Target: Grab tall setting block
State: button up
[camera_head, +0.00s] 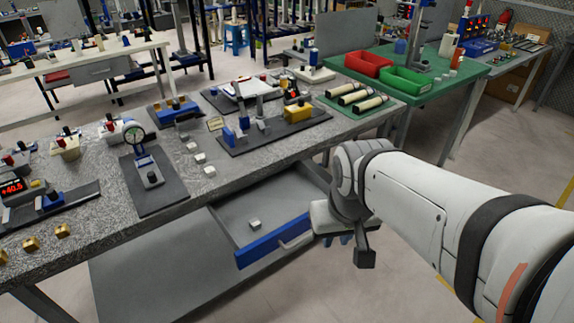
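I cannot tell for sure which piece is the tall setting block. Several small pale metal blocks are in view. A row of them (199,158) lies on the grey bench top, right of the dial gauge stand. One more small block (254,224) lies on the floor of the open drawer (228,207), under the bench. My gripper (337,240) hangs at the right end of the drawer front, near its pale handle (296,241). Its blue fingertips are mostly hidden by my wrist, so neither their opening nor contact with the drawer shows.
The dial gauge stand (151,175) is on a dark plate. A fixture with a yellow block (298,113) stands farther back on the bench (115,218). Gold cubes (31,243) lie at the left. A green table (455,73) holds red (368,63) and green (407,80) bins.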

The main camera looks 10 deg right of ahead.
aim_at(255, 224)
jog(key=z, duration=1.5)
jog(key=k, duration=1.45)
jog(key=u, duration=1.1)
jog(key=i, duration=0.95)
jog(key=u, duration=0.1)
